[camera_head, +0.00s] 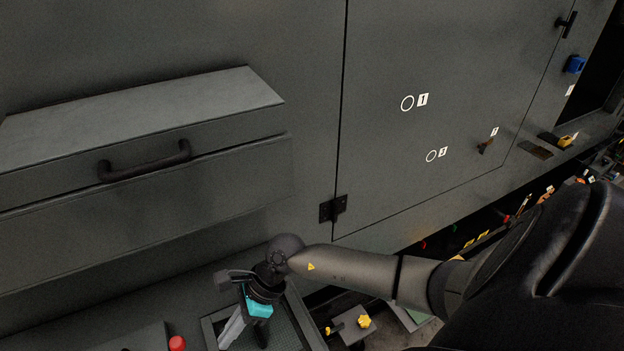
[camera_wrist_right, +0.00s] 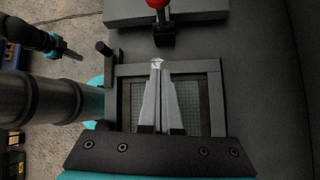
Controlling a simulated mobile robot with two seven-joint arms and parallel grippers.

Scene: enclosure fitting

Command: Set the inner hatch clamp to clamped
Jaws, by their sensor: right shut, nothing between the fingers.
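A clamp with a red knob (camera_wrist_right: 157,4) and a black base (camera_wrist_right: 164,38) stands at the edge of a framed mesh panel (camera_wrist_right: 213,98) in the right wrist view; I take it for the inner hatch clamp. Its red knob (camera_head: 177,343) shows at the bottom of the head view; the rest is cut off there. My right gripper (camera_wrist_right: 158,66) is shut and empty over the mesh, its tips just short of the clamp base and apart from the knob. It also shows in the head view (camera_head: 231,333). What looks like my left gripper (camera_wrist_right: 70,52) is at the upper left, its jaws unclear.
A drawer with a dark handle (camera_head: 145,163) juts out at left. A yellow knob (camera_head: 364,321) sits on a block right of my gripper. A raised grey block (camera_wrist_right: 200,12) lies behind the clamp.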

